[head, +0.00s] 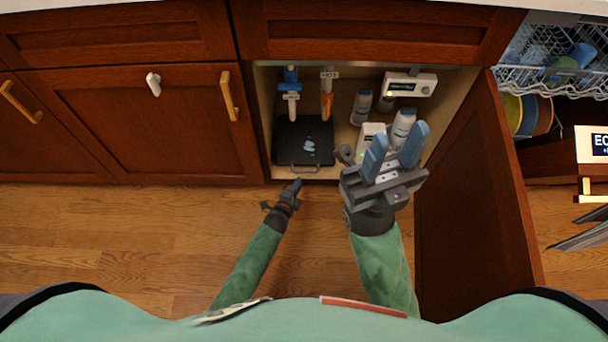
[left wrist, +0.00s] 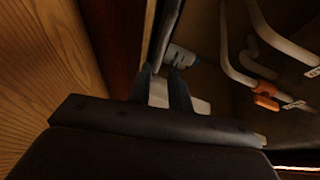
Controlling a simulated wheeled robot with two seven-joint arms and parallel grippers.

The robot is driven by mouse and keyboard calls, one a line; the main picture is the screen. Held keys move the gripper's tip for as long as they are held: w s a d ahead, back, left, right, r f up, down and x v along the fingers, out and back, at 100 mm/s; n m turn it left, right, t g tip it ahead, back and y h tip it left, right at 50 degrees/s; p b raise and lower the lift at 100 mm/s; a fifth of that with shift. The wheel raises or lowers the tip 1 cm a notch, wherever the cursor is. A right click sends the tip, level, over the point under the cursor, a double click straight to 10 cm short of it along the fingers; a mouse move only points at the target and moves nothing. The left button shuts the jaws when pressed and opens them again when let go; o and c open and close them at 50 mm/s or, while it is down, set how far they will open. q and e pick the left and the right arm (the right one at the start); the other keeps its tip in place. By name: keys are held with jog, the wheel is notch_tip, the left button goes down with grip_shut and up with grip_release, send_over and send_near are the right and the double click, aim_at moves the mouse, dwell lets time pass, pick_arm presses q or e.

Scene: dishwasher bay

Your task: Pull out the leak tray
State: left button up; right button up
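The leak tray (head: 289,139) is a flat black tray on the cabinet floor at the left, with a pale blue patch (head: 309,146) on it. Its grey bar handle (head: 303,169) faces the front edge. My left gripper (head: 296,186) is just in front of and below the handle, seen edge-on in the head view. In the left wrist view its two dark fingers (left wrist: 162,88) stand apart with a narrow gap, near a grey bar; I cannot tell whether they touch it. My right gripper (head: 396,150) is open and empty, raised in front of the cabinet's right side.
Above the tray are a blue valve (head: 291,78) and an orange valve (head: 327,105) on pipes. White bottles (head: 402,128) and a white control box (head: 410,84) are at the right. The open cabinet door (head: 470,190) bounds the right side. Wooden floor (head: 130,240) is clear at the left.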

aim_at(304, 179)
pick_arm(q)
jog(key=b+x, duration=0.1)
jog(key=x, duration=0.5)
jog(key=shift+w+d+f, duration=0.1)
jog(key=shift+w, duration=0.1)
grip_shut()
